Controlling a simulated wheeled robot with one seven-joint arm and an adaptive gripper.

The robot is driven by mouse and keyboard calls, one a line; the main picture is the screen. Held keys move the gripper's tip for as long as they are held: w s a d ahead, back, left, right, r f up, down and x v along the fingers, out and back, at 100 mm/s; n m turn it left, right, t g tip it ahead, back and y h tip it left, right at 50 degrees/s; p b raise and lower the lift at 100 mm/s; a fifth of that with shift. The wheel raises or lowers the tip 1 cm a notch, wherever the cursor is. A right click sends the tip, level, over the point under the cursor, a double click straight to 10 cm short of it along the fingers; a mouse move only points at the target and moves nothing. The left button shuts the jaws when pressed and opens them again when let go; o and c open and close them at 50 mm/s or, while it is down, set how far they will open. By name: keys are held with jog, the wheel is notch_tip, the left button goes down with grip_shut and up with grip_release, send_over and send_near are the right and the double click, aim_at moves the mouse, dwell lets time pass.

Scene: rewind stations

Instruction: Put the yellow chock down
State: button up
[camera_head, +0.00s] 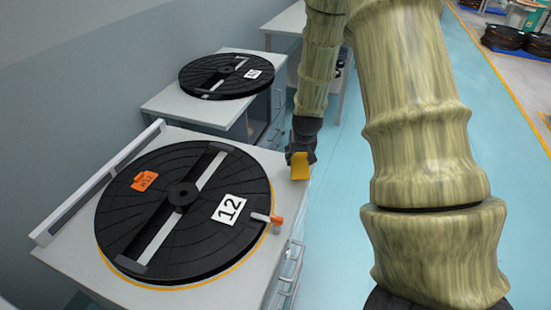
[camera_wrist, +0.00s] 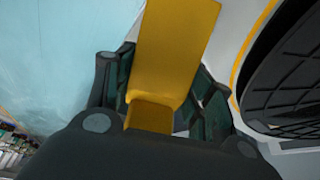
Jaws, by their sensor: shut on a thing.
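The yellow chock (camera_head: 300,167) is between the fingers of my gripper (camera_head: 300,155). In the head view it is at the right back corner of the near white cabinet top, close to that edge. I cannot tell whether it touches the surface. In the wrist view the chock (camera_wrist: 172,60) stands out beyond the dark fingers of my gripper (camera_wrist: 160,100), which are shut on it from both sides. The finger pads are partly hidden behind the chock and the gripper body.
A large black reel (camera_head: 125,215) marked 12 lies on the near cabinet (camera_head: 65,245), left of my gripper. An orange-and-white peg (camera_head: 267,218) stands by its rim. A second black reel (camera_head: 205,75) lies on a cabinet behind. Blue floor (camera_head: 335,200) is open to the right.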

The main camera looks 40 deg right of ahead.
jog(key=w+a, duration=0.1)
jog(key=w, duration=0.1)
jog(key=w+a+p, duration=0.1)
jog(key=w, duration=0.1)
jog(key=w+a, duration=0.2)
jog(key=shift+w+f, duration=0.1)
jog(key=shift+f, duration=0.15)
jog(key=shift+s, duration=0.2)
jog(key=shift+w+f+p, duration=0.15)
jog(key=shift+f+p, duration=0.45)
jog(key=shift+f, duration=1)
jog(key=shift+a+f, duration=0.1)
jog(key=shift+f, duration=0.05)
jog(key=o, duration=1.2)
jog(key=shift+o, duration=0.2)
